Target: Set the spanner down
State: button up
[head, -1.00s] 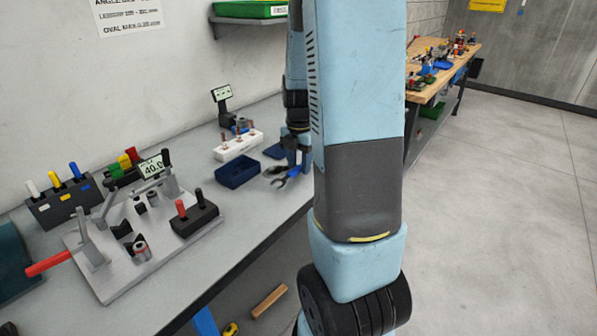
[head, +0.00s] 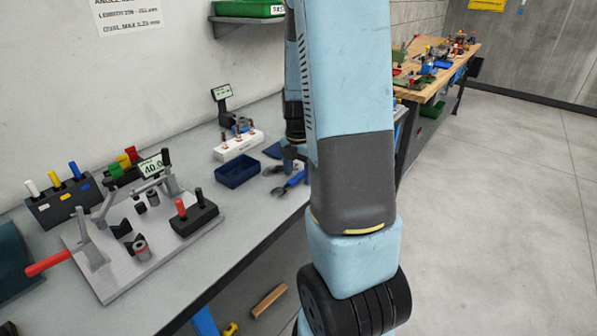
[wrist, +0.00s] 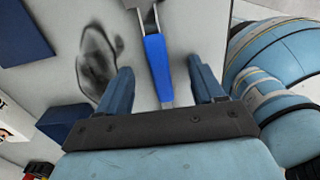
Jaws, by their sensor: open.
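The spanner (head: 290,185), with a blue handle and grey metal ends, lies on the grey bench near its front edge. In the wrist view the spanner (wrist: 158,66) shows between my two fingers, with a clear gap on each side. My gripper (wrist: 162,80) is open and empty, with a finger to the left and right of the handle. In the head view my gripper (head: 289,160) is just above and behind the spanner, partly hidden by my arm.
A dark blue tray (head: 237,173) stands just left of the spanner, with a white block of copper-tipped pegs (head: 239,146) behind it. A dark grey patch (wrist: 97,62) lies beside my left finger. A clamping fixture (head: 140,235) fills the bench's near left.

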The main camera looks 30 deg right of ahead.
aim_at(299, 175)
notch_tip(299, 175, up, 12)
jog(key=s+a+r+m+t, duration=0.2)
jog(key=s+a+r+m, duration=0.4)
jog(key=m, duration=0.5)
jog(key=s+a+r+m+t, duration=0.3)
jog(key=s+a+r+m, duration=0.3)
jog(key=s+a+m, duration=0.4)
jog(key=shift+s+r+m+t, duration=0.15)
jog(key=shift+s+m+t, duration=0.15)
jog(key=shift+s+m, duration=0.25)
jog(key=shift+a, duration=0.1)
dwell(0.6)
